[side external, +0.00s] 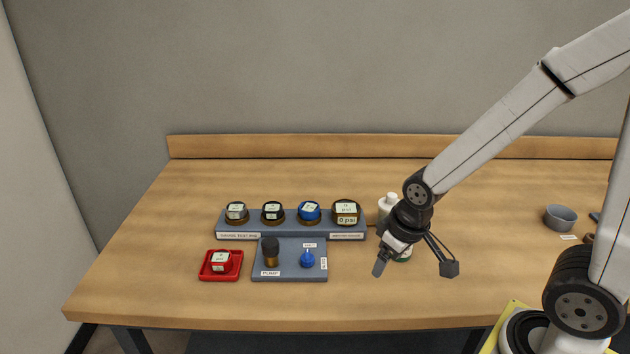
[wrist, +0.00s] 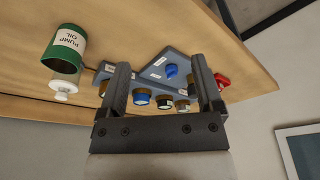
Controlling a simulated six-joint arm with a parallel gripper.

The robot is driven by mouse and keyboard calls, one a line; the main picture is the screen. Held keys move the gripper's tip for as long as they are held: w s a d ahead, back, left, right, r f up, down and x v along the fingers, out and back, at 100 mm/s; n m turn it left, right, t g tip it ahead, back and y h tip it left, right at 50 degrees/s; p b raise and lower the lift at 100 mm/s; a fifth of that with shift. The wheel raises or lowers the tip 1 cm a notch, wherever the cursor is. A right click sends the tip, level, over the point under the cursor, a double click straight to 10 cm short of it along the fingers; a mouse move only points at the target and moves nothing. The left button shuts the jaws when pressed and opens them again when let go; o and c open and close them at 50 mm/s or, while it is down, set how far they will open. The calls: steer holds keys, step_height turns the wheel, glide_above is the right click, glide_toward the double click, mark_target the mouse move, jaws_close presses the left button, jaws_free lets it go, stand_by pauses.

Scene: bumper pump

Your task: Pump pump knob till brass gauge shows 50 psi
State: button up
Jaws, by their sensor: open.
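The pump knob (side external: 270,246) is a black cap on a brass stem, upright on the grey pump plate (side external: 290,275) above a PUMP label. The large brass gauge (side external: 346,212) at the right end of the gauge rig reads 0 psi. Three more gauges stand left of it: one brass-rimmed (side external: 236,212), one dark-rimmed (side external: 272,212) and one blue (side external: 309,211); their readings are too small to read. My gripper (side external: 415,268) is open and empty, above the table to the right of the plate. In the wrist view the fingers (wrist: 160,68) are spread, with the rig beyond them.
A blue knob (side external: 307,260) stands on the plate right of the pump knob. A red tray (side external: 209,275) with a red gauge (side external: 221,261) lies left. A grey bowl (side external: 560,217) sits far right. The front table strip is clear.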

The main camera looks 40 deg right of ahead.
jaws_close()
stand_by(1.8)
